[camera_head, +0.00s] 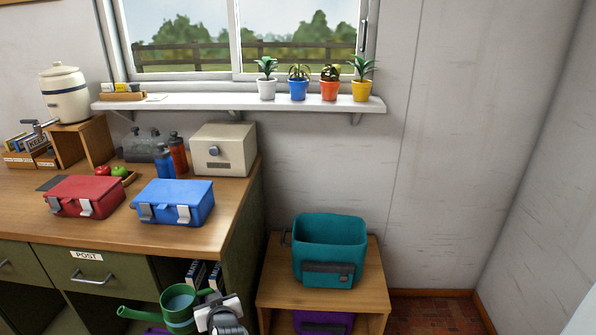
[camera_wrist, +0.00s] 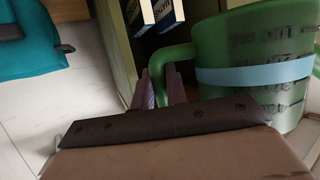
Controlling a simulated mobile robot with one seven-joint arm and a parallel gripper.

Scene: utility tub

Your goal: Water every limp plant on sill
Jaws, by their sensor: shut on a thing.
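The white sill (camera_head: 200,103) under the window bears a row of potted plants. The plants in the white pot (camera_head: 267,90) and the yellow pot (camera_head: 359,91) stand with leaves raised. Those in the blue pot (camera_head: 298,89) and the orange pot (camera_head: 329,91) look droopy, leaves arching down. My gripper (camera_head: 215,299) is shut on the handle of a green watering can (camera_head: 177,318), held in front of the desk, low and away from the sill. Bluish water shows in its open top; its spout points left. In the wrist view, my fingers (camera_wrist: 166,88) close on the handle beside the can's blue-banded body (camera_wrist: 255,70).
A teal tub (camera_head: 329,240) stands on a low wooden stand (camera_head: 376,290) below the sill's right part. The desk (camera_head: 235,210) holds a red box (camera_head: 83,197), a blue box (camera_head: 173,202), a cream box (camera_head: 223,150) and bottles. Floor at right is free.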

